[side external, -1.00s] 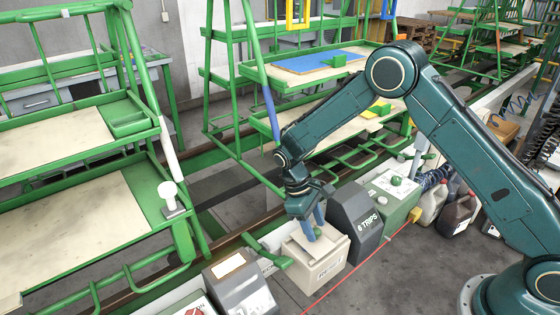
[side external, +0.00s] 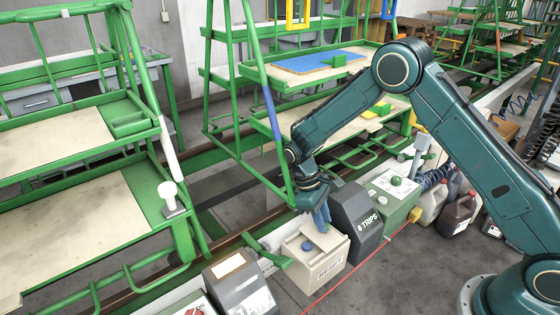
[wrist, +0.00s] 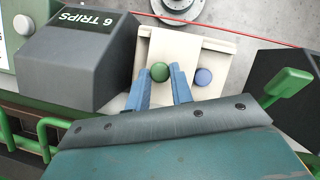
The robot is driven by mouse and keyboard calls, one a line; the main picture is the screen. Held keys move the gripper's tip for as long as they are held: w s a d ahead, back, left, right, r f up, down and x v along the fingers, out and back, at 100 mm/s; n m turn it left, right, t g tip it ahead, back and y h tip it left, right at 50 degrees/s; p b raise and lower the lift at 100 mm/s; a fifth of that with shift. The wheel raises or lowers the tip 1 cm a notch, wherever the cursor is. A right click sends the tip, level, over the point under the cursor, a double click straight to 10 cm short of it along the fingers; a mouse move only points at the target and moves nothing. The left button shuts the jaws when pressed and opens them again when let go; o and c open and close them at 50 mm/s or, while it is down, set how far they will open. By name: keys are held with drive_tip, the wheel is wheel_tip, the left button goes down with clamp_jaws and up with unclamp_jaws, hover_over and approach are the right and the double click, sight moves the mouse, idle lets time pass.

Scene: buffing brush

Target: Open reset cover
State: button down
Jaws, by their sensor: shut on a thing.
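The cream box (side external: 328,266) stands in the middle of the row of control boxes. A pale cover plate (side external: 325,238) lies on its top, towards the "6 TRIPS" box. A blue button (side external: 307,246) is exposed beside the plate; it also shows in the wrist view (wrist: 203,77). A green knob (wrist: 160,72) on the cover sits between the two blue fingers of my gripper (wrist: 161,80), which is shut on it. In the side view my gripper (side external: 321,217) is at the plate's far right part, and the knob is hidden there.
The dark "6 TRIPS" box (side external: 357,220) stands close on the right of the cream box. A grey box (side external: 240,287) and a green lever (side external: 270,254) are on its left. A red line (side external: 345,278) runs along the floor in front.

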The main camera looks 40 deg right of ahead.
drive_tip(key=c, duration=1.2)
unclamp_jaws()
drive_tip(key=shift+a, duration=0.15)
drive_tip(key=shift+a, duration=0.85)
drive_tip(key=shift+w+a+r, duration=0.2)
drive_tip(key=shift+a+r, duration=0.15)
drive_tip(key=shift+a, duration=0.35)
drive_tip(key=s+d+v, duration=0.1)
drive_tip(key=v, duration=1.3)
wheel_tip(320, 180, up, 13)
drive_tip(key=m+t+y, duration=0.1)
drive_tip(key=m+t, duration=0.1)
drive_tip(key=t, duration=0.2)
hover_over(319, 238)
drive_tip(key=s+d, duration=0.2)
drive_tip(key=shift+t, duration=0.3)
drive_tip(key=shift+s+d+r, duration=0.15)
drive_tip(key=shift+s+r, duration=0.5)
drive_tip(key=shift+s, duration=0.3)
drive_tip(key=shift+s+d+r, duration=0.1)
drive_tip(key=shift+s+r, duration=0.55)
drive_tip(key=shift+s, duration=0.25)
